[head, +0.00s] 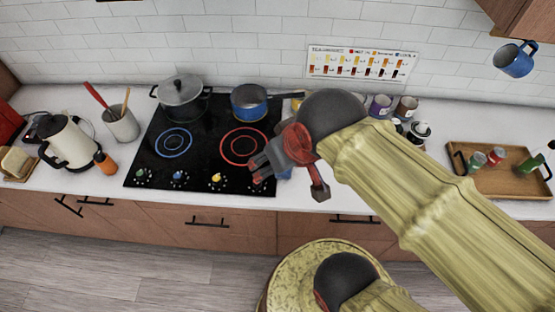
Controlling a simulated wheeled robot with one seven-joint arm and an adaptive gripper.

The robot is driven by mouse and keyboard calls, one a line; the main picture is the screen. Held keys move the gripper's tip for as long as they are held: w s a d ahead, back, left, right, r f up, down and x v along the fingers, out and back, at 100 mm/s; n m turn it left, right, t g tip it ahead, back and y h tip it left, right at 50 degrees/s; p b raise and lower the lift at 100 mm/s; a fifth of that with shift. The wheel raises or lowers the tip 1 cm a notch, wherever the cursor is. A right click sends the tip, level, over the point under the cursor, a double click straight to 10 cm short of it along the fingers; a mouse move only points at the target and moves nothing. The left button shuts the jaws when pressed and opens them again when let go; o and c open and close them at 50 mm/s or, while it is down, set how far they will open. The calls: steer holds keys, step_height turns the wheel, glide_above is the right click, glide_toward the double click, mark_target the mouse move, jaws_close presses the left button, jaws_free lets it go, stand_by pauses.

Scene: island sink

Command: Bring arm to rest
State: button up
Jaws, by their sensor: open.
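My arm reaches from the lower right of the head view up toward the counter, with its sleeve-like yellowish links filling much of the right side. My gripper (288,180) hangs at the arm's end, over the front edge of the counter and the right part of the cooktop. Its fingers are apart and I see nothing between them. A small blue thing shows partly behind the gripper; I cannot tell what it is.
The black cooktop (205,147) carries a grey pot (181,97) and a blue saucepan (249,102) at its back. A kettle (68,142) and utensil crock (121,124) stand left. A wooden tray (500,181) stands right. Open floor (110,268) lies lower left.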

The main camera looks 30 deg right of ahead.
steer(key=shift+s+a, duration=0.1)
steer(key=shift+s, duration=0.1)
steer(key=shift+f, duration=0.1)
step_height(320, 180, down, 10)
steer(key=b, duration=1)
